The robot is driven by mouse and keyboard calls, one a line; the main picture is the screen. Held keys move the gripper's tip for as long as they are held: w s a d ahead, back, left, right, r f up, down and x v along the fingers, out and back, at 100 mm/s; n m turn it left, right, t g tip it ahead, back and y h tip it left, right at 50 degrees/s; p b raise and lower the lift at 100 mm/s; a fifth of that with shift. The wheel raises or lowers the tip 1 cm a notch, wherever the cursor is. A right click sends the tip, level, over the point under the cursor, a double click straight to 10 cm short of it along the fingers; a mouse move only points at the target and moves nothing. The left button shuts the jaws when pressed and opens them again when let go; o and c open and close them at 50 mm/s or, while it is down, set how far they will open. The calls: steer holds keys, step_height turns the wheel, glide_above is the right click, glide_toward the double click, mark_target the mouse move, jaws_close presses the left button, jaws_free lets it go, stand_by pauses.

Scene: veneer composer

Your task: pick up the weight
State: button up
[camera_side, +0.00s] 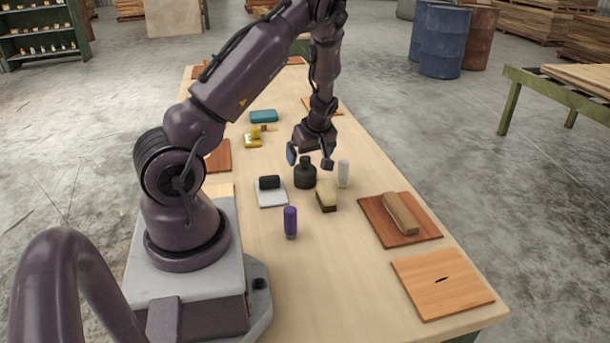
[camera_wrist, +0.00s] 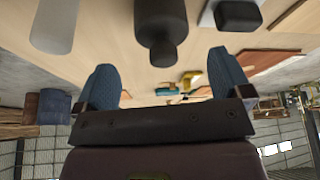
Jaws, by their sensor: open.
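The weight (camera_side: 305,178) is a black cylinder with a narrower knob on top, standing upright on the table. It also shows in the wrist view (camera_wrist: 161,20), at the top centre, with its knob towards my gripper. My gripper (camera_side: 309,158) is open and empty just above the weight in the side view, with its blue fingertips spread to either side of the knob. In the wrist view, my gripper (camera_wrist: 165,77) shows its two blue fingers apart, with the knob lined up between them. The weight appears clear of both fingers.
A white cylinder (camera_side: 343,173) stands close right of the weight. A sponge-like block (camera_side: 326,197) lies in front, and a black block (camera_side: 269,182) on a pale plate (camera_side: 272,199) lies left. A purple bottle (camera_side: 290,221) stands nearer. The front table (camera_side: 345,285) is clear.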

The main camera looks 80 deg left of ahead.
mark_target(307, 159)
steer(key=x, duration=0.5)
steer(key=shift+s, duration=0.15)
steer(key=shift+c, duration=0.4)
jaws_close()
steer(key=shift+r, duration=0.1)
